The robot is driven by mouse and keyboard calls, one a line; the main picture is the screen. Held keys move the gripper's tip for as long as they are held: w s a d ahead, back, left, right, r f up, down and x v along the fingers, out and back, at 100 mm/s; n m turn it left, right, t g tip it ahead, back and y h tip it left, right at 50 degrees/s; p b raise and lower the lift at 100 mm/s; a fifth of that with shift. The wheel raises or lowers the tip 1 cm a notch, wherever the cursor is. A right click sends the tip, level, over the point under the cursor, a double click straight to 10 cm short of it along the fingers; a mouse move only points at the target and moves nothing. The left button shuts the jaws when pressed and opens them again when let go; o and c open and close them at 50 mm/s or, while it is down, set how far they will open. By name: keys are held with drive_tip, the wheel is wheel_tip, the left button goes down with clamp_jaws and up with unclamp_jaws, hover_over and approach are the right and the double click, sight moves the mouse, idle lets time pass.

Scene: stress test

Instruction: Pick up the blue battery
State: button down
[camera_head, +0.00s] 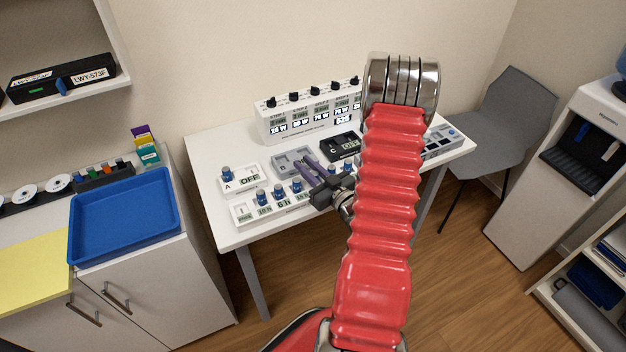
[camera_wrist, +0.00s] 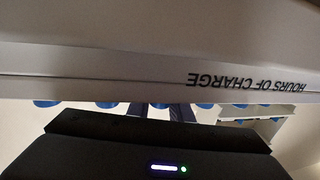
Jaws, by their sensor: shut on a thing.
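A white multi-knob console (camera_head: 300,125) stands at the table's back, with grey module B (camera_head: 292,160) and black module C (camera_head: 341,146) before it. A blue tray (camera_head: 125,215) lies on the left cabinet. A grey chair (camera_head: 500,120) stands right of the table.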

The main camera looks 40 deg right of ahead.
drive_tip(key=shift+r, duration=0.15)
wheel_tip(320, 180, up, 10)
idle(1.0)
